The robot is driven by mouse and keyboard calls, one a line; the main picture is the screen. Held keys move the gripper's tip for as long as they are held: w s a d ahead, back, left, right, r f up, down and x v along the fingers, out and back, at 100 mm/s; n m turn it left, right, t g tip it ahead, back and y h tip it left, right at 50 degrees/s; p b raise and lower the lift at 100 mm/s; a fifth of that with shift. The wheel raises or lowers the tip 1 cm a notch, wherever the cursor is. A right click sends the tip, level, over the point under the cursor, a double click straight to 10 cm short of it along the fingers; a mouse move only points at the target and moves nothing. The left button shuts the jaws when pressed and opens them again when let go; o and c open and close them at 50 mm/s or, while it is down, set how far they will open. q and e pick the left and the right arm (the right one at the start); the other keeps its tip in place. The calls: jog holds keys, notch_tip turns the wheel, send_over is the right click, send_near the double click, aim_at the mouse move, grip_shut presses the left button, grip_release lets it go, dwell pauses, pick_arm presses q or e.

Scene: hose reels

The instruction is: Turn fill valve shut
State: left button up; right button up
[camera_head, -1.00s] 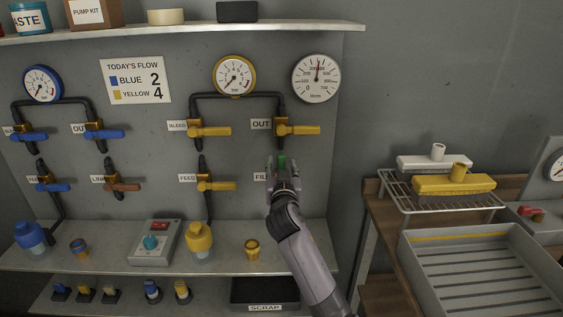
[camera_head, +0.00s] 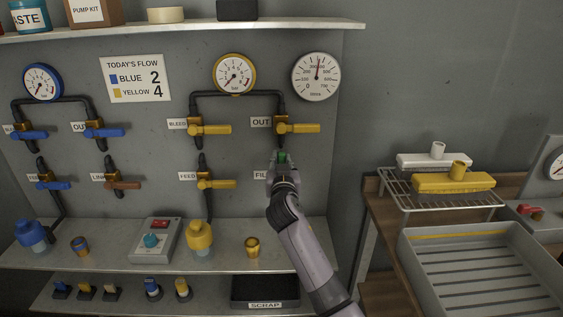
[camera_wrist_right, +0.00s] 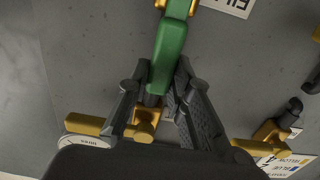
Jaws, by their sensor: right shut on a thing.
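The fill valve's green handle (camera_head: 282,157) shows as a small patch at my right gripper (camera_head: 281,166), beside a partly covered label starting "FIL" (camera_head: 260,175). In the right wrist view the green handle (camera_wrist_right: 168,55) runs from the brass valve body (camera_wrist_right: 178,6) down between the fingers of my right gripper (camera_wrist_right: 165,90). The fingers are shut on the handle's free end. In the head view my gripper and forearm hide most of this valve, so its exact angle is hard to read. My left gripper is in no view.
The yellow OUT valve (camera_head: 297,128) sits just above my right gripper, and the FEED valve (camera_head: 216,184) is to its left. A rack (camera_head: 398,192) stands right.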

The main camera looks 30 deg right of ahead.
grip_shut()
jog(key=shift+d, duration=0.1)
dwell(0.3)
